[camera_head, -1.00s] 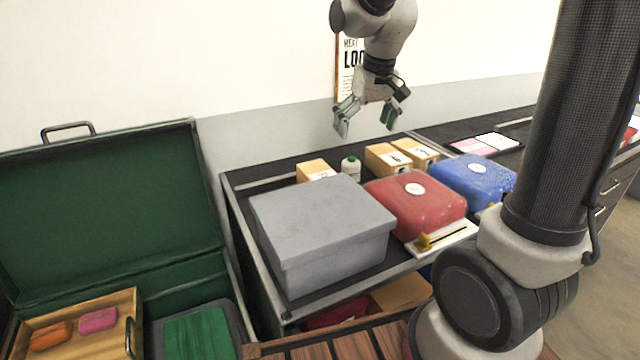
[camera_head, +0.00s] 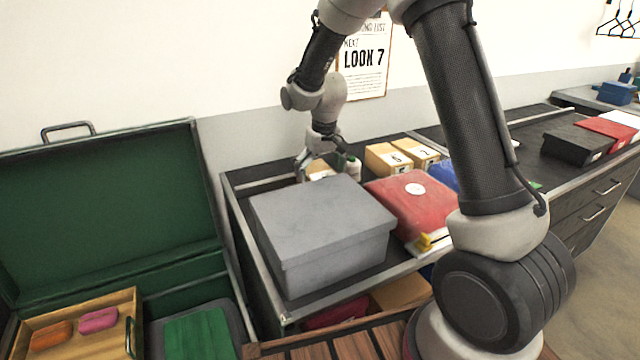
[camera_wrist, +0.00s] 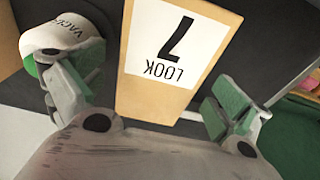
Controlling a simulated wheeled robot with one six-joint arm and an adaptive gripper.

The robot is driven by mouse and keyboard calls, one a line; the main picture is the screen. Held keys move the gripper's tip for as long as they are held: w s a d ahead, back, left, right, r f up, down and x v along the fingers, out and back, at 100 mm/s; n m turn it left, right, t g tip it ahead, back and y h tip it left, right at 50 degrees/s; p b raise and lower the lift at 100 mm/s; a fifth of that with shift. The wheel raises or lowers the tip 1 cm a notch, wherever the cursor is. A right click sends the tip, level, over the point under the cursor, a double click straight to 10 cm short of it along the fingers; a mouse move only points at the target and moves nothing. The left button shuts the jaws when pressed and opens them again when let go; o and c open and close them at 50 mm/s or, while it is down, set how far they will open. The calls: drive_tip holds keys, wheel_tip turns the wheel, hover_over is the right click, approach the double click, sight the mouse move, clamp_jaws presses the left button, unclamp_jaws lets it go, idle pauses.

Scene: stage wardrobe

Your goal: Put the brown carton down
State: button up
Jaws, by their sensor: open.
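The brown carton (camera_wrist: 145,98) shows in the wrist view with a white label reading "LOOK 7", upside down in that picture. In the head view the carton (camera_head: 318,168) stands on the dark worktop behind the grey box, partly hidden by my gripper and that box. My gripper (camera_head: 322,163) is lowered over it. In the wrist view my gripper (camera_wrist: 150,94) is open, with one finger on each side of the carton. A gap shows between the carton and each finger.
A white bottle (camera_wrist: 60,32) is close beside my left finger in the wrist view. The grey box (camera_head: 320,225) stands in front; two more tan cartons (camera_head: 388,158) and a red case (camera_head: 420,205) are to the right. An open green trunk (camera_head: 110,205) is at left.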

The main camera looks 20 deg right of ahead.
drive_tip(key=shift+f, duration=0.5)
drive_tip(key=shift+c, duration=0.4)
drive_tip(key=c, duration=1.3)
drive_tip(key=shift+w+r, duration=0.1)
